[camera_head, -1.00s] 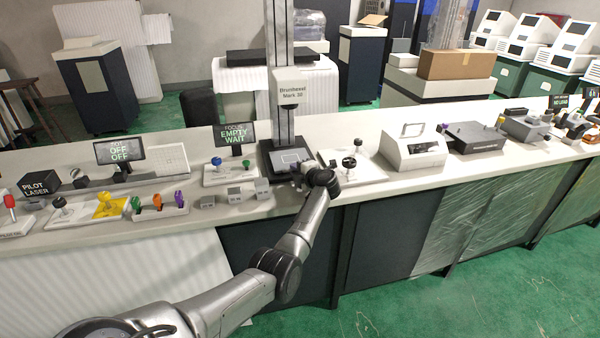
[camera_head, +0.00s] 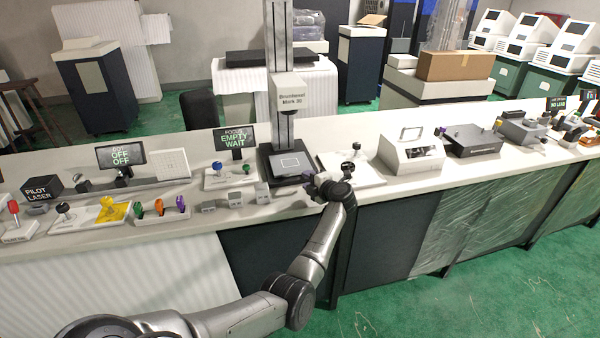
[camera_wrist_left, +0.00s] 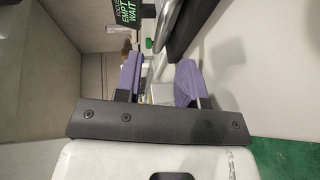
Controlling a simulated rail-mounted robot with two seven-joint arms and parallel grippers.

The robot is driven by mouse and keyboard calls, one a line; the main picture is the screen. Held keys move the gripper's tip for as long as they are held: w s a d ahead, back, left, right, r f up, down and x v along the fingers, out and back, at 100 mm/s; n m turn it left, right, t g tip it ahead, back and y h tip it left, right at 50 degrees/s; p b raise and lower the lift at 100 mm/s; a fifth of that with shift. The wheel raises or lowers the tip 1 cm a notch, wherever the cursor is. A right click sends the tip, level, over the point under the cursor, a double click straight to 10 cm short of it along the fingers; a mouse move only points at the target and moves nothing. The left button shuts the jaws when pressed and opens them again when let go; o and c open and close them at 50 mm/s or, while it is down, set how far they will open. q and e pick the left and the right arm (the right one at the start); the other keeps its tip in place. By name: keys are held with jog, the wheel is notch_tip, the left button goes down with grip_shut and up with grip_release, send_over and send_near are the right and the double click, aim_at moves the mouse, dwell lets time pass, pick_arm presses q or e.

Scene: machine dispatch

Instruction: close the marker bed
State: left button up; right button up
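The marker, labelled "Mark 30" (camera_head: 290,93), has its head on a tall grey column above a dark, flat bed (camera_head: 272,163) with a pale outlined rectangle on top. Whether the bed is open or closed I cannot tell. My left gripper (camera_head: 313,186) is at the front right corner of the bed, low over the bench. In the left wrist view its two purple-padded fingers (camera_wrist_left: 160,82) stand apart with nothing clearly held between them. A grey curved bar (camera_wrist_left: 165,25) and a dark edge lie beyond the fingers. My right gripper is not in view.
A white plate with a black knob (camera_head: 356,147) lies right of the bed, close to my left wrist. A display reading "EMPTY WAIT" (camera_head: 235,138) and a small panel with a blue knob (camera_head: 217,165) are to the left. Small grey blocks (camera_head: 235,199) line the bench front.

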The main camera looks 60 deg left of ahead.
pick_arm(q)
jog(key=shift+p+v, duration=0.65)
jog(key=shift+v, duration=2.5)
